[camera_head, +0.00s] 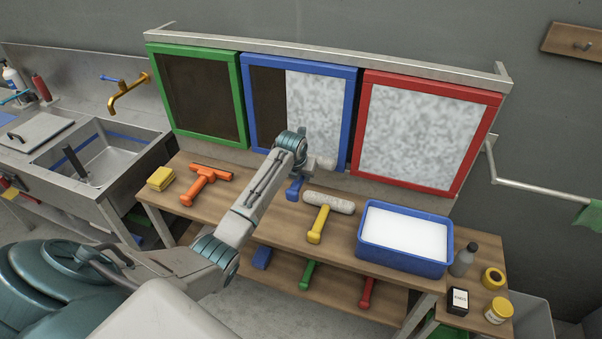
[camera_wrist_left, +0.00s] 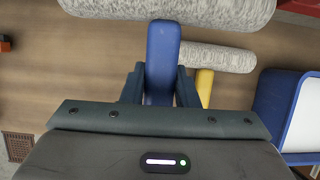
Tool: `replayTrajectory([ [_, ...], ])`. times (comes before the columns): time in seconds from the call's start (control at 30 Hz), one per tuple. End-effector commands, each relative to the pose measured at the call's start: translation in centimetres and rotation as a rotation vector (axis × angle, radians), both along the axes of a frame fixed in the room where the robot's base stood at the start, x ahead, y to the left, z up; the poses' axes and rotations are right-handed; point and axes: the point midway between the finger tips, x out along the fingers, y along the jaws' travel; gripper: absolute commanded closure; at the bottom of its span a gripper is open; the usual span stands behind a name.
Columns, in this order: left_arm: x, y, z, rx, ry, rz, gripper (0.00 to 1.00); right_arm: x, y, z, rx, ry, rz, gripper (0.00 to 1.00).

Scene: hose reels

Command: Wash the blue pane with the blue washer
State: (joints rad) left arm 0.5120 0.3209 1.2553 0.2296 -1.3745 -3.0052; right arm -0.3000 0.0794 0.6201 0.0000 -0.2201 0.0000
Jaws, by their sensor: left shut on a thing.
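The blue-framed pane (camera_head: 315,100) hangs between a green and a red one. Its left part is dark, and the larger right part is covered in pale mottled grey. The blue washer has a blue handle (camera_head: 294,189) and a fuzzy whitish roller (camera_head: 326,163), seen in front of the pane's lower edge. In the left wrist view, my left gripper (camera_wrist_left: 160,88) is shut on the washer's blue handle (camera_wrist_left: 163,55), with the roller (camera_wrist_left: 170,9) across the far end. In the head view my arm hides most of the gripper. My right gripper is not in view.
A yellow-handled washer (camera_head: 316,224), a blue tub of white suds (camera_head: 448,255) and an orange squeegee (camera_head: 206,176) are on the wooden bench. The green pane (camera_head: 203,95) is dark; the red pane (camera_head: 420,130) is fully mottled. Bottles and jars stand at the right end.

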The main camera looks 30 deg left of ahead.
Motion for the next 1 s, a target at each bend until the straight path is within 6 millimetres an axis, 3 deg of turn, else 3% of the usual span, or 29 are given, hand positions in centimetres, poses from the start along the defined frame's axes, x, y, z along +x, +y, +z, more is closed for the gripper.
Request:
replayTrajectory([
  [0.17,-0.1,0.0,0.3,0.001,-0.004,-0.001,0.95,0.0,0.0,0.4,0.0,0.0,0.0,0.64],
  [0.4,-2.4,-0.6,0.6,0.001,0.0,-0.002,0.95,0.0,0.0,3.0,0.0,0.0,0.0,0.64],
  [0.63,-4.6,-1.1,0.4,-0.001,0.0,-0.001,0.95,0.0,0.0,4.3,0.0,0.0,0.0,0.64],
  [1.0,-6.8,-1.7,0.1,-0.001,-0.001,0.0,0.95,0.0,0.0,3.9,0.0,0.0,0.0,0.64],
])
